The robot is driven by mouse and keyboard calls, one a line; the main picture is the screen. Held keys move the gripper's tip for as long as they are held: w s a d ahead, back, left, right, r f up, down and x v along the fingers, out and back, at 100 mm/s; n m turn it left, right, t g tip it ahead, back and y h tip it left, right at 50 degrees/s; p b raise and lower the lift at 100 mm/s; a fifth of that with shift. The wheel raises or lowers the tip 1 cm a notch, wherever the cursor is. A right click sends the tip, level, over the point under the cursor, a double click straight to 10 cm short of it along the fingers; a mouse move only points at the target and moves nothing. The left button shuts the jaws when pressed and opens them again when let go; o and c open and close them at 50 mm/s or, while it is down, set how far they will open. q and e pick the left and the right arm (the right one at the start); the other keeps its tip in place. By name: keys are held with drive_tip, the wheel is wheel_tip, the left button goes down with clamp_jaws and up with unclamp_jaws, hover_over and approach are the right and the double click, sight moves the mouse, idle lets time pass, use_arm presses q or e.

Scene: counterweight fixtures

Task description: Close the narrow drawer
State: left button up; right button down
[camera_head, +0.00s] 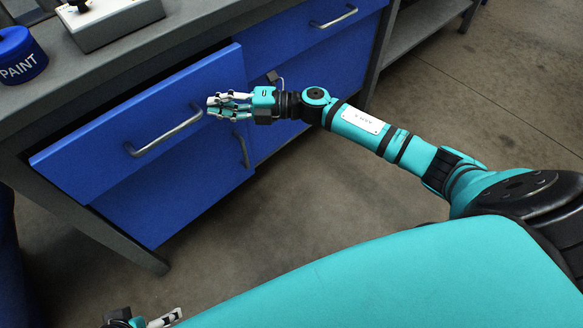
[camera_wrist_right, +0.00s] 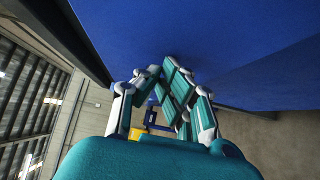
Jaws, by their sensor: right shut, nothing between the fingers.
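A blue drawer (camera_head: 105,140) with a metal bar handle (camera_head: 165,135) sits under the workbench on the left. Its front stands out from the bench, with a dark gap behind its top edge, so it is partly open. My right gripper (camera_head: 213,106) is shut and empty at the right part of this drawer's front, close to the handle's right end; I cannot tell whether it touches. In the right wrist view, my right gripper's fingers (camera_wrist_right: 167,98) are drawn together beside a large blue surface (camera_wrist_right: 190,35). Only part of my left gripper (camera_head: 150,319) shows at the bottom edge.
Another blue drawer (camera_head: 300,30) at the right looks flush. A blue cabinet door (camera_head: 180,190) is below the open drawer. A paint can (camera_head: 20,58) and a grey control box (camera_head: 110,20) stand on the worktop (camera_head: 60,105). The floor (camera_head: 300,210) in front is clear.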

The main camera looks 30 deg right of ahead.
sight(218, 92)
drive_tip(key=w, duration=0.2)
drive_tip(key=w+a+b, duration=0.1)
drive_tip(key=w, duration=0.1)
drive_tip(key=shift+w+a, duration=0.1)
drive_tip(key=shift+w, duration=0.5)
drive_tip(key=shift+w+r, duration=0.1)
drive_tip(key=shift+r, duration=0.1)
